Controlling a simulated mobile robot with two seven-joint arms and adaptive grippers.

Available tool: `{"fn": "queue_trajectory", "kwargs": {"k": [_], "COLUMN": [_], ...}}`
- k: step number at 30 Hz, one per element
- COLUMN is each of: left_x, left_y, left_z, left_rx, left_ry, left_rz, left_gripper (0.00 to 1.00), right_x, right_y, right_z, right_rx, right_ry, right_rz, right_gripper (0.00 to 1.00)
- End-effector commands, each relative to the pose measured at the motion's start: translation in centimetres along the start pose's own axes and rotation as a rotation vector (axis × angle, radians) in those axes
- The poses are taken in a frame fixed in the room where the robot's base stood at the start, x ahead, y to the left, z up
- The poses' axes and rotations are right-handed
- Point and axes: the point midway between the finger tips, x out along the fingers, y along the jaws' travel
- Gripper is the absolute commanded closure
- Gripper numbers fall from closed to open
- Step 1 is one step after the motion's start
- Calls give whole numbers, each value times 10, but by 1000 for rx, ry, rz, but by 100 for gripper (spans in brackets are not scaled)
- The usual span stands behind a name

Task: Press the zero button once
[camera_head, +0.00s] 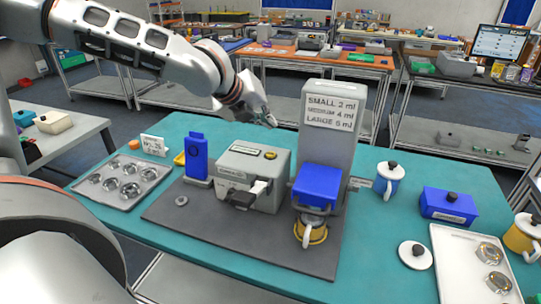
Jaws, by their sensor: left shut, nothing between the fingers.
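A grey box-shaped device (228,164) stands on a dark grey mat on the table. Its top carries a small display (244,150) and a round yellow button (270,156); any label on the button is too small to read. My left gripper (270,121) comes in from the upper left, shut and empty. In the picture its tips are just above the yellow button and apart from the device. A black and white part (240,199) sticks out of the device's front. My right gripper is not in view.
A tall grey machine (334,104) with a size label and a blue block (316,185) stands right of the device. A blue upright unit (196,155) stands left.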

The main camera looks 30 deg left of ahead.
Motion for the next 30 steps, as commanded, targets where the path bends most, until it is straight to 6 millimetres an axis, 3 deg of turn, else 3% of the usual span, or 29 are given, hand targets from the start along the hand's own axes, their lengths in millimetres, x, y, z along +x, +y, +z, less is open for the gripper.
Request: {"fn": "queue_trajectory", "kwargs": {"k": [2, 8, 15, 21, 30], "left_x": [9, 24, 41, 46, 45], "left_y": [6, 17, 30, 33, 32], "left_z": [-6, -17, -30, -33, -32], "left_rx": [-1, -2, 0, 1, 0], "left_ry": [-2, 0, 0, -1, -2], "left_rz": [-2, -1, 0, -1, -1], "left_gripper": [100, 100, 100, 100, 100], "right_x": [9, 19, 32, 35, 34], "right_y": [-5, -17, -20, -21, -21], "right_z": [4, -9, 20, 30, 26], "right_rx": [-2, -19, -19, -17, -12], "right_ry": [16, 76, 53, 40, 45], "right_rz": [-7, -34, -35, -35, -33], "right_gripper": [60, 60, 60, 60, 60]}}
